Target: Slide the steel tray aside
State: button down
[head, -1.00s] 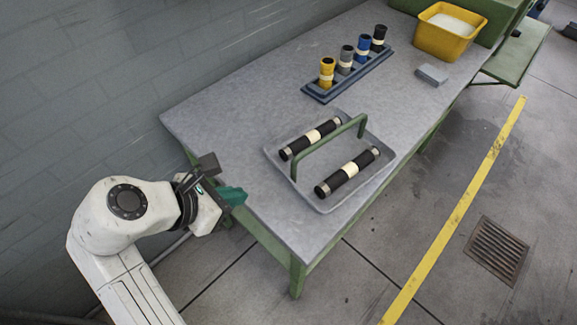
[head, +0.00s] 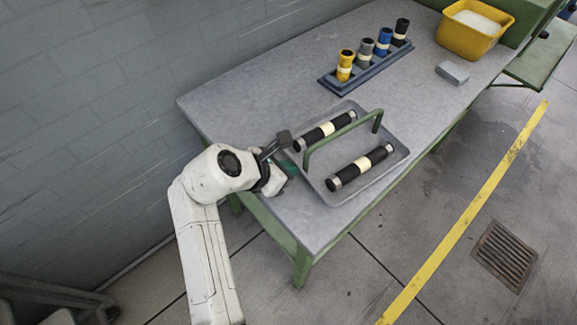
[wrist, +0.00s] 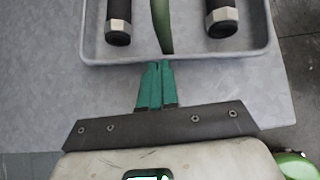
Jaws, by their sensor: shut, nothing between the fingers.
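The steel tray (head: 381,138) lies flat on the near end of the table. It holds two black rods (head: 312,136) (head: 348,174) with pale bands and metal ends, one on each side of a green handle (head: 342,131). My gripper (head: 292,168) is at the tray's near-left edge, low over the tabletop. In the wrist view its green fingers (wrist: 157,68) are together with nothing between them. Their tips are at the tray's near rim (wrist: 205,57), in line with the handle (wrist: 162,25). I cannot tell whether they touch the rim.
Behind the tray, a blue rack (head: 365,72) holds several coloured cylinders. A grey block (head: 453,73) and a yellow bin (head: 470,30) stand further back. A grey wall (head: 100,110) runs along the left. Bare tabletop (head: 245,105) lies left of the tray.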

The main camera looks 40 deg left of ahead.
aim_at(320, 156)
jog(key=shift+w, duration=0.15)
jog(key=shift+w+r+p, duration=0.4)
jog(key=shift+w+p, duration=0.2)
jog(key=shift+p, duration=0.5)
jog(key=w+p, duration=0.1)
jog(key=w, duration=0.4)
jog(key=w+d+f+p, duration=0.1)
jog(key=w, duration=0.2)
jog(key=shift+w+p, duration=0.3)
jog(key=shift+p, duration=0.05)
jog(key=w+b, duration=0.2)
jog(key=w, duration=0.2)
jog(key=w+d+b, duration=0.1)
jog(key=w+b, duration=0.2)
jog(key=w, duration=0.2)
jog(key=w+b, duration=0.2)
jog(key=w, duration=0.2)
jog(key=shift+w+d+f, duration=0.15)
jog(key=shift+w, duration=0.25)
jog(key=shift+w+d+b, duration=0.1)
jog(key=shift+w+b, duration=0.25)
